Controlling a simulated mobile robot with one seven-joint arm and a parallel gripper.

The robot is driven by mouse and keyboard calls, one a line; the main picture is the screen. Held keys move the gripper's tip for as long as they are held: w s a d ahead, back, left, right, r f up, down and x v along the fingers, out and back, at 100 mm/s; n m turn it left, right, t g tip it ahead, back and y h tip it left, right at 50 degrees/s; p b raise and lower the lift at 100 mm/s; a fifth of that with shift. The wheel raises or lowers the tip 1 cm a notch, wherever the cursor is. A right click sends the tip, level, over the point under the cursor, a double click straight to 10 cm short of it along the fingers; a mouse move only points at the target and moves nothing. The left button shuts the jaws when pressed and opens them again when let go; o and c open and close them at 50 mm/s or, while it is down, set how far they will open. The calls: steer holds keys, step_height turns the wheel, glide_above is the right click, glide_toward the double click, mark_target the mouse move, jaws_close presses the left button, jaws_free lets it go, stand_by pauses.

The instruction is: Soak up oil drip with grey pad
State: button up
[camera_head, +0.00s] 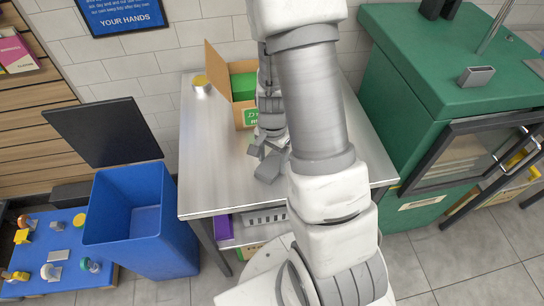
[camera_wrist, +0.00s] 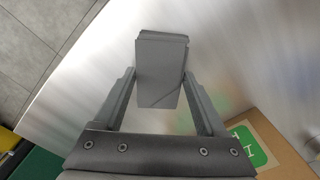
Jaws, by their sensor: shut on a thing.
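The grey pad (camera_head: 268,168) is a small dark grey block at my gripper (camera_head: 262,153), over the steel table (camera_head: 216,150). In the wrist view the grey pad (camera_wrist: 160,72) sits between the two fingers of my gripper (camera_wrist: 160,78), which are shut on it. The pad sticks out past the fingertips. I cannot tell whether it touches the table top. No clear oil drip shows; faint coloured smudges on the steel beside the pad may be reflections. My arm hides part of the table in the head view.
A green cabinet (camera_head: 425,65) stands right. The table's left part is clear.

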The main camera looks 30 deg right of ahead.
steer(key=shift+r, duration=0.1)
step_height(320, 180, up, 3)
steer(key=p, duration=0.2)
steer(key=shift+p, duration=0.35)
steer(key=shift+w, duration=0.1)
stand_by(0.3)
steer(key=w+a+r+n, duration=0.5)
steer(key=w+a+n, duration=0.2)
steer(key=n, duration=0.5)
steer(key=shift+w+a, duration=0.25)
steer(key=shift+a, duration=0.3)
